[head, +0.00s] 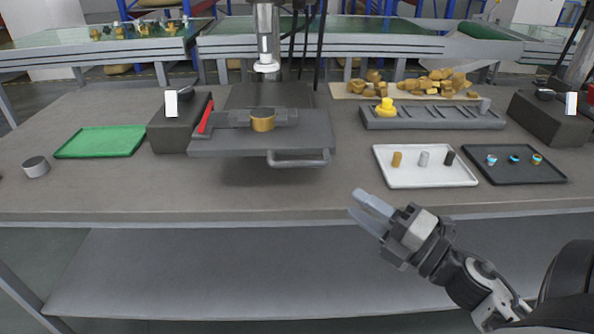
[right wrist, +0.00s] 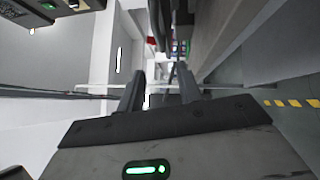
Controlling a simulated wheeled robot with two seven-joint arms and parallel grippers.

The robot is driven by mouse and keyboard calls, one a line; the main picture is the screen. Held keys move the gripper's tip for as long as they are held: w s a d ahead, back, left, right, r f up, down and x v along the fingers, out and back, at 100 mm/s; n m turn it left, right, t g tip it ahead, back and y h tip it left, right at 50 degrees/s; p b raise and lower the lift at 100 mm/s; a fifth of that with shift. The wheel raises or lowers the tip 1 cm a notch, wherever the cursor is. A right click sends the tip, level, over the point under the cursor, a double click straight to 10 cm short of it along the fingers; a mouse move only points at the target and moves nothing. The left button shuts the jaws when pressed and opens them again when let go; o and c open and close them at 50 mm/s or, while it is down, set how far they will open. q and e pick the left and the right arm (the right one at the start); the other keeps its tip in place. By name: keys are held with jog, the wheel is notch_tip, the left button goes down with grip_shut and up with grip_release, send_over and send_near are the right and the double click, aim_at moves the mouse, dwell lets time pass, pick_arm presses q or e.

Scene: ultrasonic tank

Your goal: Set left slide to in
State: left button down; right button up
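A dark box (head: 178,128) at the left of the bench carries an upright white plate (head: 171,103) and a small dark knob. A similar dark box (head: 548,122) with a white plate (head: 571,103) stands at the far right. I cannot tell for sure which part is the left slide, nor its setting. My right gripper (head: 356,203) is in front of the bench's front edge, far from the left box. Its fingers are apart and empty, and they also show apart in the right wrist view (right wrist: 160,90). My left gripper is not in view.
A grey fixture plate (head: 230,145) with a red lever (head: 205,117), a brass ring (head: 262,121) and a front handle (head: 298,160) sits beside the left box. A green tray (head: 100,142), white tray (head: 425,178) and black tray (head: 512,172) lie on the bench.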

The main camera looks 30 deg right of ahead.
aim_at(297, 164)
jog(key=p+x, duration=0.3)
jog(key=x, duration=1.1)
jog(key=shift+w+r, duration=0.15)
jog(key=shift+r, duration=0.05)
jog(key=shift+w+a, duration=0.2)
jog(key=shift+w, duration=0.4)
grip_shut()
